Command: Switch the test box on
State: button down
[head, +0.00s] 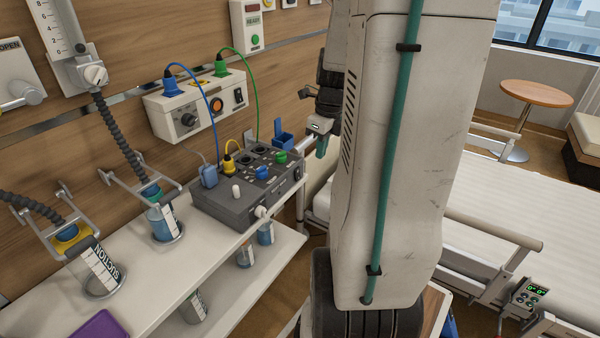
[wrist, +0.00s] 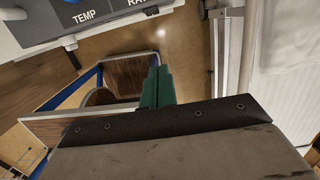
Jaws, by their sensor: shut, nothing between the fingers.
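A dark grey box (head: 248,190) with sockets, blue and green knobs and a white knob sits on the white shelf in the head view. A white wall box (head: 196,104) above it has a dial, an orange round button and a black switch (head: 239,96). No label shows which is the test box. My gripper (head: 321,148), with green fingers, is to the right of the grey box and apart from it, partly hidden by my arm. In the wrist view its fingers (wrist: 157,87) are together and empty. A grey panel edge (wrist: 90,22) marked TEMP lies beyond them.
Suction jars (head: 164,218) stand left on the white shelf (head: 150,275). A bed (head: 540,190) with rails fills the right side. A round table (head: 536,93) stands behind.

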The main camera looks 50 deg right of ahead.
aim_at(298, 174)
jog(key=shift+f, duration=0.1)
jog(key=w+f, duration=0.5)
jog(key=f, duration=0.5)
jog(key=shift+a, duration=0.2)
jog(key=shift+w+f, duration=0.1)
jog(key=shift+w+f, duration=0.25)
jog(key=shift+w, duration=0.1)
jog(key=shift+r, duration=0.15)
